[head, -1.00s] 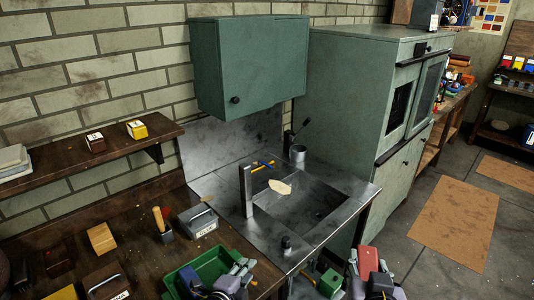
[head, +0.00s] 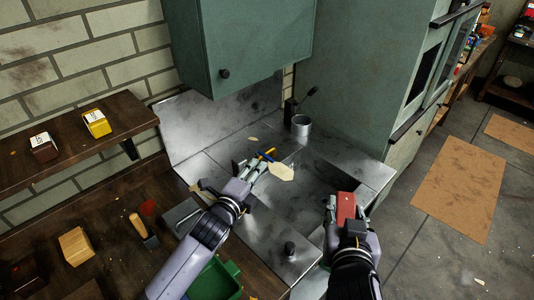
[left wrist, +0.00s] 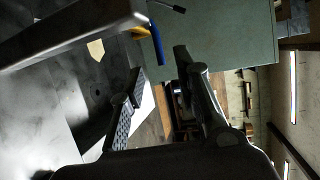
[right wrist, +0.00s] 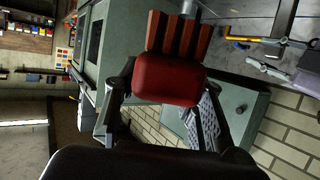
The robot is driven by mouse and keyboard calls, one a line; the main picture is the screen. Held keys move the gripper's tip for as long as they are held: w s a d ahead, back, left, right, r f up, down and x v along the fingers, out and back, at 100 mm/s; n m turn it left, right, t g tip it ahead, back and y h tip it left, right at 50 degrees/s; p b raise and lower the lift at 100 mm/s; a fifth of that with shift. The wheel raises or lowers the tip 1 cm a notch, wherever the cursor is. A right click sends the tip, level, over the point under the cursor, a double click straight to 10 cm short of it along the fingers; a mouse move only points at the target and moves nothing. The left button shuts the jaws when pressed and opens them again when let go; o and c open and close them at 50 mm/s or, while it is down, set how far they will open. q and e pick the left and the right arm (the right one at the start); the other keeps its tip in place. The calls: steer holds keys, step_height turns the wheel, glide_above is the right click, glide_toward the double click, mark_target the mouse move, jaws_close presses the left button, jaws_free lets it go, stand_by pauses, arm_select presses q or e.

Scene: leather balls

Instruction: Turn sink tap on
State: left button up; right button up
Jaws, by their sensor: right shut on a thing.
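The grey metal sink (head: 372,172) is set in the counter in the middle of the head view. A thick metal bar, which looks like the tap (left wrist: 75,32), crosses the upper left of the left wrist view. In the head view my left gripper (head: 258,165) is over the sink's left side and hides much of the tap. My right gripper (head: 344,200) is shut on a red block with brown ridges (right wrist: 170,80), held above the sink's front right.
A green cabinet (head: 235,45) hangs above.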

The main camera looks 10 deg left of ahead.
mark_target(267, 156)
arm_select(q)
steer(key=p+x, duration=0.1)
steer(key=x, duration=0.8)
steer(key=shift+f, duration=0.1)
steer(key=shift+w+a+f, duration=0.1)
steer(key=shift+c, duration=0.6)
jaws_close()
